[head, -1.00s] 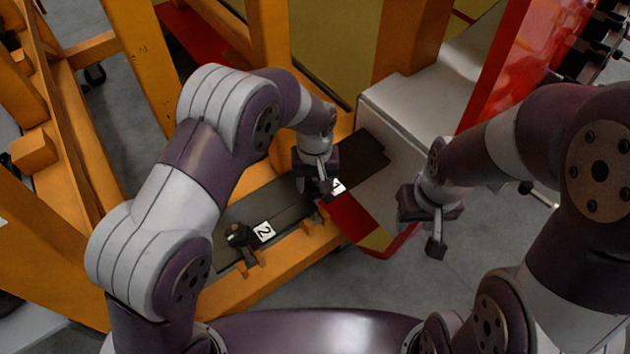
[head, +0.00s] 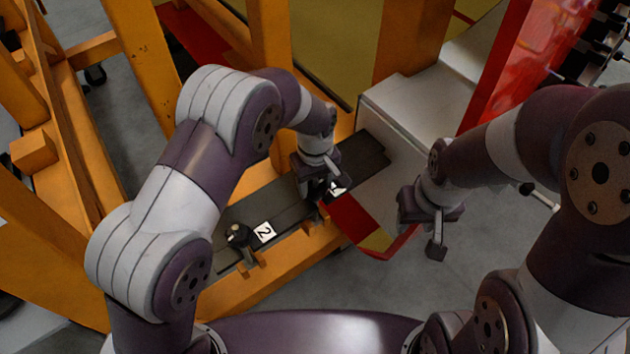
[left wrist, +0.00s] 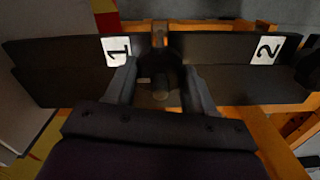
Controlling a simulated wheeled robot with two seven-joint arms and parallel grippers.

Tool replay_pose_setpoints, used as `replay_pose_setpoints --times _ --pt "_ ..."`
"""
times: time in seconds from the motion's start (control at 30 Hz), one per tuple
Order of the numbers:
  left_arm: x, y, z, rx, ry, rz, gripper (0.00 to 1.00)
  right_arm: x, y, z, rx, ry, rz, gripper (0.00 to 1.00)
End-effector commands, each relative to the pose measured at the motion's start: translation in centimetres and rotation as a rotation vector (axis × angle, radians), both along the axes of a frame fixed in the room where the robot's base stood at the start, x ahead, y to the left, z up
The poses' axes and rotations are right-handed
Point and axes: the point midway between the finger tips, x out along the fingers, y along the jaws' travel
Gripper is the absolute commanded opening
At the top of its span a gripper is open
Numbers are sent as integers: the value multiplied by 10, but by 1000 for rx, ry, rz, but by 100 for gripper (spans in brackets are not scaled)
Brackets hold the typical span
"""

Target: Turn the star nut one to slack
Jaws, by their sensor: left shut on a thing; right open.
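Star nut one is the dark knob (left wrist: 160,88) beside the label "1" (left wrist: 117,50) on the dark plate (left wrist: 215,80) in the left wrist view. My left gripper (left wrist: 160,95) is shut on it, with one finger on each side. In the head view the left gripper (head: 320,190) sits over the plate near the label "1" (head: 337,189) and mostly hides the nut. A second star nut (head: 238,235) stands next to the label "2" (head: 264,233). My right gripper (head: 432,235) is open and empty, off to the right above the floor.
An orange frame (head: 285,265) runs along the plate's near side, with posts behind it. A white block (head: 405,115) and a red and yellow panel (head: 375,235) stand right of the plate. Grey floor is clear below the right gripper.

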Motion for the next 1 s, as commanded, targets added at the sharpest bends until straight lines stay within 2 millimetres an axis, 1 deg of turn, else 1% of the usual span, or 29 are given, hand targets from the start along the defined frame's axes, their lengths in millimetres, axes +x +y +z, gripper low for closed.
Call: replay_pose_setpoints --times 0.03,0.2,0.23,0.27,0.3,0.57,0.67,0.77,0.93,0.97,1.0 --pt "2 -1 3 -4 -6 2 23 0 0 1 0 0 0 43" --pt "2 -1 3 -4 -6 2 23 0 0 0 0 0 0 43" --pt "2 -1 3 -4 -6 2 64 0 0 0 0 0 0 43" --pt "2 -1 3 -4 -6 2 73 0 0 1 0 0 0 43" --pt "2 -1 2 -3 -5 1 80 0 0 1 0 0 0 43" --pt "1 0 1 -1 -2 0 80 0 0 0 0 0 0 43" --pt "1 -1 9 -2 -4 0 80 0 0 -4 0 0 0 43" --pt "1 -1 29 -3 -7 0 80 0 0 -12 0 0 0 43" --pt "1 -1 77 -4 -8 0 80 0 0 -24 0 0 0 43" --pt "1 -1 91 -3 -6 0 80 0 0 -14 0 1 0 43" --pt "1 -1 102 -2 -4 0 80 0 0 -9 0 1 0 43"
